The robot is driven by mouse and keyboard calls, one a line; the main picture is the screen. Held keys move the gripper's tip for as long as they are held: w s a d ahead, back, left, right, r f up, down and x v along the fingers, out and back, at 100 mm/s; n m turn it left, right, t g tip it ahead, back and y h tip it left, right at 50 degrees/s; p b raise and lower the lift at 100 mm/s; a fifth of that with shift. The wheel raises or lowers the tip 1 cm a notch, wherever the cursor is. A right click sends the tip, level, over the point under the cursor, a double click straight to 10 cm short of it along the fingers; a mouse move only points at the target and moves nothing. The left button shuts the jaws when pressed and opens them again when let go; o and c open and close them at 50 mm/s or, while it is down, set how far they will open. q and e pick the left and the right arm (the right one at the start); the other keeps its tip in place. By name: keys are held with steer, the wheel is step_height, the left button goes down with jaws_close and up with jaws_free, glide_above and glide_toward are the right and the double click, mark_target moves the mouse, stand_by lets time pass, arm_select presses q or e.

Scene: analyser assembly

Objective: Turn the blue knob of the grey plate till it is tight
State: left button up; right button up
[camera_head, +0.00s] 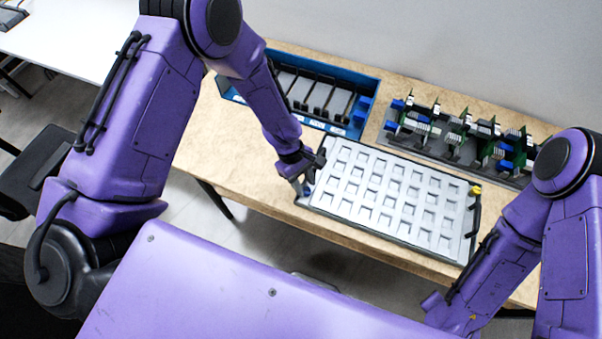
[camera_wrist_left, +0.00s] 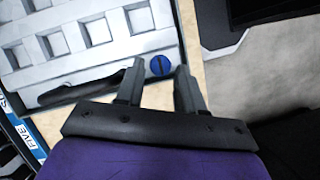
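The grey plate (camera_head: 405,162) lies on the wooden table, with rows of square pockets on its face. Its blue knob (camera_wrist_left: 161,65) is at the plate's corner in the left wrist view and shows a dark slot. In the head view my left gripper mostly hides that corner. My left gripper (camera_head: 306,176) points down at the plate's left end. In the left wrist view its two fingers (camera_wrist_left: 158,76) are apart, with the blue knob between their tips. I cannot tell whether either finger touches it. My right arm is at the lower right, its gripper not visible.
A yellow knob (camera_head: 476,190) and a black handle (camera_head: 475,215) are at the plate's right end. Behind stand a blue box (camera_head: 372,82) holding grey modules and a rack (camera_head: 398,140) of green boards. A black handle (camera_wrist_left: 85,88) lies beside the left fingers.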

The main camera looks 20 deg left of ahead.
arm_select(q)
steer(key=b+v, duration=0.1)
steer(key=v, duration=0.7)
steer(key=shift+a+r, duration=0.2)
steer(key=shift+r, duration=0.15)
steer(key=shift+f, duration=0.1)
